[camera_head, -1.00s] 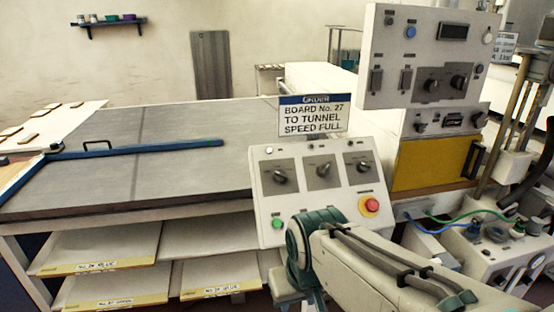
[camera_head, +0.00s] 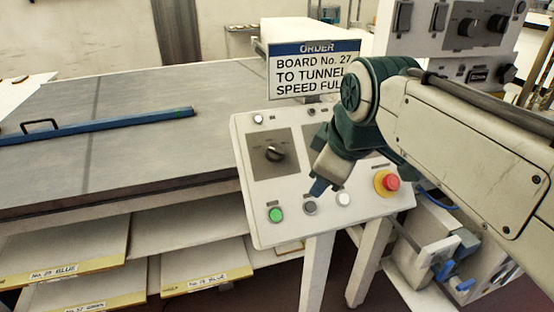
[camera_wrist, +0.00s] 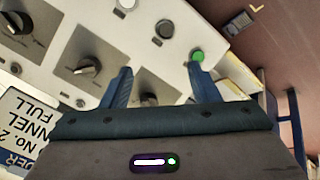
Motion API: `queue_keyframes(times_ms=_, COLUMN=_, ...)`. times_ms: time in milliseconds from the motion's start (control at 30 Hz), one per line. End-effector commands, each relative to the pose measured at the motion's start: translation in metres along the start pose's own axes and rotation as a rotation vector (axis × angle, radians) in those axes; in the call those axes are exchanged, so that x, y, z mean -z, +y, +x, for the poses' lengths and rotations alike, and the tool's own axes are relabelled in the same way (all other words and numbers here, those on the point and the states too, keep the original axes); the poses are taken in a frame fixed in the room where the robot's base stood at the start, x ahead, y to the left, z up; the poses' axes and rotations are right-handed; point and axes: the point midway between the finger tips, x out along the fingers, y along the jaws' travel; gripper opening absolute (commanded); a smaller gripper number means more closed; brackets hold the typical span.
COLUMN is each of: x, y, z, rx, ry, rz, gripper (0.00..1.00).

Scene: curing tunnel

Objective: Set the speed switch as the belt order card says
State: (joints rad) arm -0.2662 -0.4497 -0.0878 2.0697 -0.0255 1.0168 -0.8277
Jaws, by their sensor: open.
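The order card (camera_head: 300,75) reads "BOARD No. 27 TO TUNNEL SPEED FULL"; my arm covers the end of its last line. Below it the white control panel (camera_head: 248,185) bears three rotary switches. The left one (camera_head: 275,152) shows in the head view; my arm hides most of the others there. All three show in the wrist view, the left (camera_wrist: 147,100) partly behind my gripper, the middle (camera_wrist: 88,68) and the right (camera_wrist: 15,22). Their labels are too small to read. My gripper (camera_wrist: 158,78) is open and empty above the panel.
Green (camera_head: 275,215), grey (camera_head: 310,207) and white (camera_head: 343,199) buttons line the panel's lower edge, with a red stop button (camera_head: 391,182) at right. A grey table (camera_head: 130,145) with a blue bar (camera_head: 100,125) stands left. Another switch box (camera_head: 450,45) stands behind right.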

Motion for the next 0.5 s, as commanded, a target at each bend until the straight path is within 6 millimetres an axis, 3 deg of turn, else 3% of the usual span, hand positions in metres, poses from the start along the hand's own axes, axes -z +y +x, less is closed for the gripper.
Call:
queue_keyframes(times_ms=100, x=0.029, y=0.007, z=-0.008, rx=-0.048, ry=0.074, rz=-0.310, gripper=0.55)
queue_keyframes(times_ms=233, x=0.054, y=0.014, z=-0.027, rx=-0.103, ry=0.128, rz=-0.591, gripper=0.55)
queue_keyframes(times_ms=500, x=0.078, y=0.018, z=-0.051, rx=-0.174, ry=0.171, rz=-0.877, gripper=0.55)
